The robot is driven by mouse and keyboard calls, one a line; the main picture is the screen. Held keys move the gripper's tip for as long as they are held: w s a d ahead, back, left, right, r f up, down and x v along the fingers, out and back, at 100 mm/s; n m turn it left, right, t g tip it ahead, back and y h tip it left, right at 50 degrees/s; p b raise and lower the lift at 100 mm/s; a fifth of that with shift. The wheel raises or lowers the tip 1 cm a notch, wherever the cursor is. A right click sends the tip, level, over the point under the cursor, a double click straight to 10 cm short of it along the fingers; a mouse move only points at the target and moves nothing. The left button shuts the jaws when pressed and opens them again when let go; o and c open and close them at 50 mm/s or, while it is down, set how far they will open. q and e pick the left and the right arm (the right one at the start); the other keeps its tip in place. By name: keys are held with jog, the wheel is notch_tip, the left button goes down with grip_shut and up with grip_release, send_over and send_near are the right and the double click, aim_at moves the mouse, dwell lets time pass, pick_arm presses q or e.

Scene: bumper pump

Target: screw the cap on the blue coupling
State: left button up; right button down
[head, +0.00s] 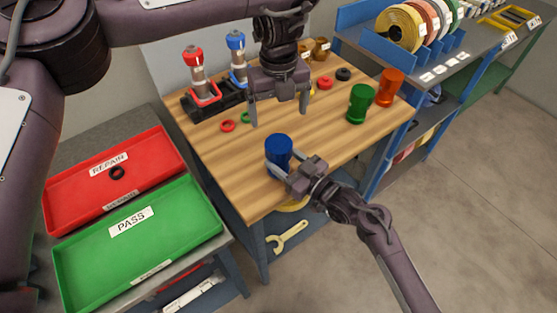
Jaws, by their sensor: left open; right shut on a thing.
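The blue coupling (279,150) is a blue cylinder at the front edge of the wooden bench, and it looks upright. My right gripper (277,168) is shut on it from the right, low on its side. My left gripper (279,112) is open with its fingers pointing down, above the bench and behind the blue coupling. I see nothing between its fingers. I cannot tell which part is the cap, or whether one sits on the blue coupling.
Red-topped (195,68) and blue-topped (238,57) pump units stand in a black rack at the back left. Green (360,103) and orange (389,87) cylinders stand right. Rings, including a red one (227,126), lie on the bench (330,140). Red (60,205) and green (75,270) trays are left.

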pick_arm(q)
jog(key=shift+r, duration=0.2)
pick_arm(e)
jog(key=shift+c, duration=2.4)
grip_release()
jog(key=shift+s+d+f, duration=0.1)
jog(key=shift+s+d, duration=0.2)
pick_arm(q)
jog(key=shift+f+b, duration=0.9)
pick_arm(e)
jog(key=v, duration=0.7)
